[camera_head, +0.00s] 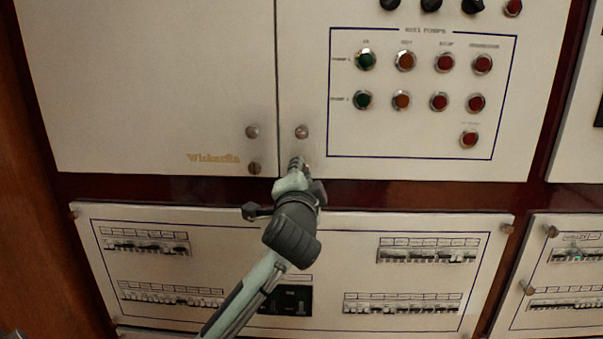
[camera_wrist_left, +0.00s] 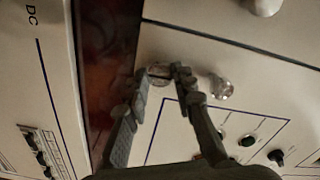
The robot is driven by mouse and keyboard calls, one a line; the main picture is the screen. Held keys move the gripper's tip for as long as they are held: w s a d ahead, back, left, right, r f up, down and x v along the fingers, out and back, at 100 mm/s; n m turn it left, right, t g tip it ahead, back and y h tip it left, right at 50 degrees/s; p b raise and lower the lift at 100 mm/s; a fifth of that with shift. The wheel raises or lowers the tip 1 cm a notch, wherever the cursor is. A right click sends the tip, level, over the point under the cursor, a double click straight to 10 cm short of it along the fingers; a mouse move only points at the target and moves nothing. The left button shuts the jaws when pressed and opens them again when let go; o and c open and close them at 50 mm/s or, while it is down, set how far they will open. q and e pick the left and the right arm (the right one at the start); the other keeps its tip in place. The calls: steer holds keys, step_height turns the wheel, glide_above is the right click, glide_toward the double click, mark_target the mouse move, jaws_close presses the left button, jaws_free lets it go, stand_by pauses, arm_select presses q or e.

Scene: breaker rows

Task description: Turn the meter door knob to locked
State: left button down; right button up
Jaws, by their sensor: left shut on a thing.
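My left gripper (camera_head: 299,166) reaches up to the lower left corner of the right-hand panel door. In the left wrist view its fingers (camera_wrist_left: 160,74) are closed around a small round metal knob (camera_wrist_left: 158,70) at the door's lower edge. The fingers hide much of that knob, and I cannot read its turn position. A second metal knob (camera_head: 302,131) sits just above on the same door, free of the gripper. It also shows in the left wrist view (camera_wrist_left: 222,88), beside the fingers. My right gripper is not in view.
The neighbouring left door (camera_head: 150,80) has two metal knobs (camera_head: 252,132) near its lower right corner. Red, green and orange buttons (camera_head: 405,61) stand out from the right-hand door. Below a dark red strip (camera_head: 420,194) is a panel with rows of breakers (camera_head: 427,256).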

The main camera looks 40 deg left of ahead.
arm_select(q)
steer(key=c, duration=1.3)
jaws_free()
steer(key=shift+o, duration=0.2)
steer(key=v, duration=0.7)
steer(key=shift+s, duration=0.25)
steer(key=shift+d, duration=0.1)
